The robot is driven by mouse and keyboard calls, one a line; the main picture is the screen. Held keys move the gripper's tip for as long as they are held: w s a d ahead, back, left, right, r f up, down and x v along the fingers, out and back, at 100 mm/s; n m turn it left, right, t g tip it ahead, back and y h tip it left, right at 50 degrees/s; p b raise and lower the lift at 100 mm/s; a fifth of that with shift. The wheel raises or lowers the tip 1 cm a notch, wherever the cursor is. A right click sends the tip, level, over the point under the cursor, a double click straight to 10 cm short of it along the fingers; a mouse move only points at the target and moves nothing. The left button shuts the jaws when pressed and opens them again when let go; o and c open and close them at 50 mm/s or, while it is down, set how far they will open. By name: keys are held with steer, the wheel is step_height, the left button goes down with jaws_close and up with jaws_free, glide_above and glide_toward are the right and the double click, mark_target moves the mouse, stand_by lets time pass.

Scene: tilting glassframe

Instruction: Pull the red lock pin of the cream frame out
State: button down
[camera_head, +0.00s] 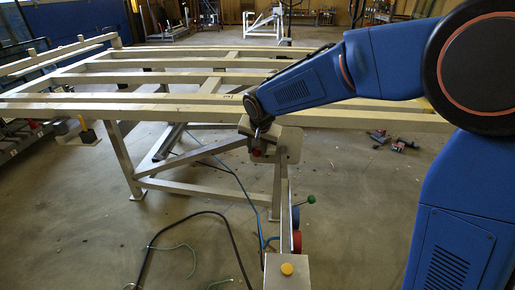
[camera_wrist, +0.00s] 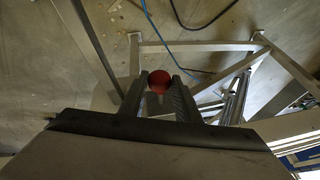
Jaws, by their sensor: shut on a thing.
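The cream frame (camera_head: 190,110) stretches across the head view as a large slatted table on legs. The red lock pin (camera_head: 257,152) shows as a small red knob at the bracket near the frame's front corner. In the wrist view the round red knob (camera_wrist: 159,81) sits between the two dark fingers of my gripper (camera_wrist: 161,88). The fingers are shut on the knob. In the head view my gripper (camera_head: 258,132) reaches down to the bracket from the right, beside the knob. The pin's shaft is hidden, so I cannot tell how deep it sits.
A post with a yellow button (camera_head: 287,269) stands in front, with a green-knobbed lever (camera_head: 310,199) beside it. A blue hose (camera_head: 240,185) and a dark cable (camera_head: 225,222) lie on the floor. Small red and dark items (camera_head: 398,145) lie at right.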

steer(key=shift+s+f, duration=0.1)
steer(key=shift+s, duration=0.05)
steer(key=c, duration=1.4)
jaws_free()
steer(key=shift+s, duration=0.1)
steer(key=shift+o, duration=0.2)
steer(key=v, duration=1.7)
steer(key=shift+r, duration=0.25)
steer(key=shift+s, duration=0.1)
